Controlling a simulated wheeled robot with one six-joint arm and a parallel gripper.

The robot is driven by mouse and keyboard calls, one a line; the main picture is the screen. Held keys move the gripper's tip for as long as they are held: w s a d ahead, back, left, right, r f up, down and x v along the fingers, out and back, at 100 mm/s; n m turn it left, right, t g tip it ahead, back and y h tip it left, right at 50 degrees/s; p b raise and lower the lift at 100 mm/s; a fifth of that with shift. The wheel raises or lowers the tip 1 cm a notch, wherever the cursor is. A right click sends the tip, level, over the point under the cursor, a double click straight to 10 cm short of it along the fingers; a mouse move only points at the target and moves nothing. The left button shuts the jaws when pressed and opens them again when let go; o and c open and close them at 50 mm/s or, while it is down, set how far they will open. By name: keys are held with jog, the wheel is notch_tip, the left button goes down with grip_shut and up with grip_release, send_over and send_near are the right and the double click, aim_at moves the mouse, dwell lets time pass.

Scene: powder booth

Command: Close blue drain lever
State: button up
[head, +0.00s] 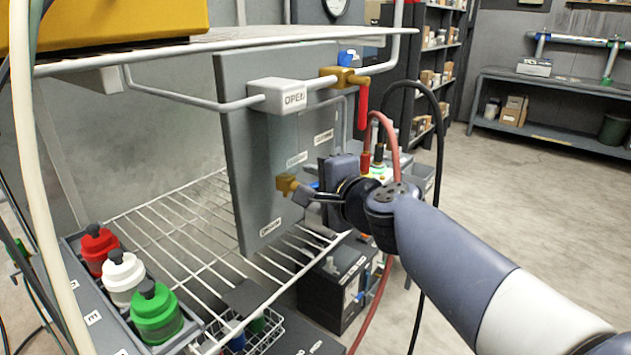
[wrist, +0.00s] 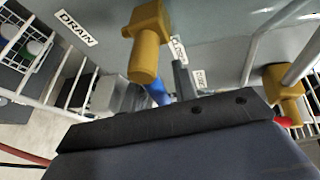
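The blue drain lever (head: 315,185) shows as a small blue piece at the brass drain valve (head: 287,185), low on the grey panel, largely hidden by my gripper. In the wrist view the blue lever (wrist: 158,92) lies beside the yellow valve body (wrist: 149,42), partly hidden by the dark gripper body. A DRAIN label (wrist: 76,28) is on the panel nearby. My gripper (head: 302,196) is right at this valve, and a grey finger (wrist: 183,80) shows next to the blue lever. I cannot tell whether it touches the lever, or how far the fingers are apart.
Red and black hoses hang close to my wrist. A wire shelf (head: 190,215) lies below the panel, with capped bottles (head: 124,275) at left. Floor at right is clear.

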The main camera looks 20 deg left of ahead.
grip_shut()
jog(key=shift+b, duration=0.45)
jog(key=shift+r+n+t+b, duration=0.35)
jog(key=shift+n+t+b, duration=0.15)
jog(key=shift+n+b, duration=0.35)
jog(key=shift+o, duration=0.8)
grip_release()
jog(key=shift+m, duration=0.25)
jog(key=shift+d, duration=0.1)
jog(key=v, duration=1)
jog(key=shift+s+d+p, duration=0.2)
jog(key=shift+d+p, duration=0.05)
jog(key=shift+p, duration=0.2)
